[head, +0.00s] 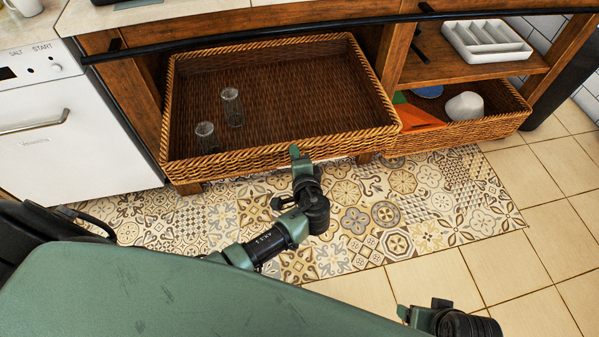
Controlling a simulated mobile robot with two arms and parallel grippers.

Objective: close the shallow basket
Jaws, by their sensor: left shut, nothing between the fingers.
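The shallow basket (275,151) is a wide brown wicker drawer under the counter. It is pulled out, with its front wall standing forward of the wooden cabinet frame. Two clear glasses, one (232,107) farther back and one (205,138) nearer the front left, stand inside it. My left gripper (295,153) is shut and empty, at the lower edge of the basket's front wall, right of its middle. I cannot tell whether it touches the wicker. Part of my right arm's end (404,313) shows at the bottom, low over the floor; its finger state is unclear.
A second wicker basket (470,131) at the right holds an orange item, a blue item and a white cup (464,106). A white cutlery tray (487,41) sits on the shelf above. A white dishwasher (70,140) stands at the left. The patterned rug (400,215) is clear.

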